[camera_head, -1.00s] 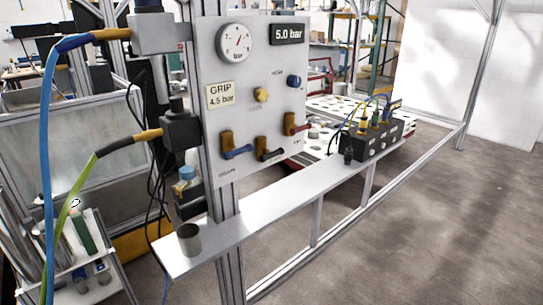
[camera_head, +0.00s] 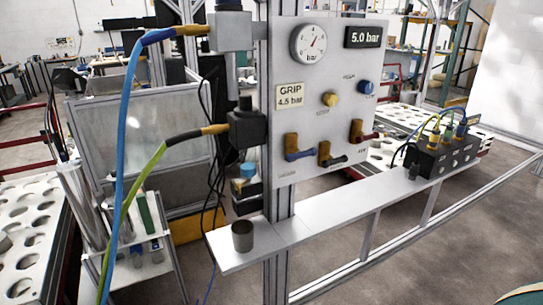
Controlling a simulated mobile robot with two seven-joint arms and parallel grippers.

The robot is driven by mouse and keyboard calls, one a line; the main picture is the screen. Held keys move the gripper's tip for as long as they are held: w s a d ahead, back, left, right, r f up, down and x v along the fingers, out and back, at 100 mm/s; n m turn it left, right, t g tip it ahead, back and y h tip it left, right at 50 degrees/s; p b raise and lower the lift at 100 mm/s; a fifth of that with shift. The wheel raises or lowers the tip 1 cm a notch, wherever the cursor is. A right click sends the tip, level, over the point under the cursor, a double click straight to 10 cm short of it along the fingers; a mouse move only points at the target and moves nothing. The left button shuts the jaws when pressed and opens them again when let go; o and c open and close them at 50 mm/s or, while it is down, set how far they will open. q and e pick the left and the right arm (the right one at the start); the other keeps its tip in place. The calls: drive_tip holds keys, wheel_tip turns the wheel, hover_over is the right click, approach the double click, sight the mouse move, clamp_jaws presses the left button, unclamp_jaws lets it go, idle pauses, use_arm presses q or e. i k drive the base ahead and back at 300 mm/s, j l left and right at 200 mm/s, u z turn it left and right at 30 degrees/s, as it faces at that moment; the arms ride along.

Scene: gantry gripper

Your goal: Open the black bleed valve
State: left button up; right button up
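The black bleed valve (camera_head: 335,161) is the middle of three valves low on the light grey panel (camera_head: 285,165). It has a brass-coloured body and a short black lever pointing right, close to level. To its left is a valve with a blue lever (camera_head: 298,156). To its right and a little higher is a valve with a red lever (camera_head: 368,137). Nothing touches the black lever. Neither of my grippers shows in the head view.
Above the valves are a round gauge (camera_head: 309,43), a "5.0 bar" display (camera_head: 366,35), a yellow knob (camera_head: 329,99) and a blue knob (camera_head: 366,88). A narrow shelf (camera_head: 320,215) runs below, bearing a grey cup (camera_head: 243,236) and a dark connector block (camera_head: 440,158).

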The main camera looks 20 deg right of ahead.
sight(325, 164)
drive_tip(key=l+u, duration=1)
drive_tip(key=k+l+u, duration=0.3)
drive_tip(key=l, duration=0.15)
drive_tip(key=k+l+u, duration=0.1)
drive_tip(key=l+u, duration=0.25)
drive_tip(key=k+l+u, duration=0.15)
drive_tip(key=k+l, duration=0.15)
drive_tip(key=l, duration=0.2)
drive_tip(key=k+l+u, duration=0.1)
drive_tip(key=k+l, duration=0.2)
drive_tip(key=l, duration=0.15)
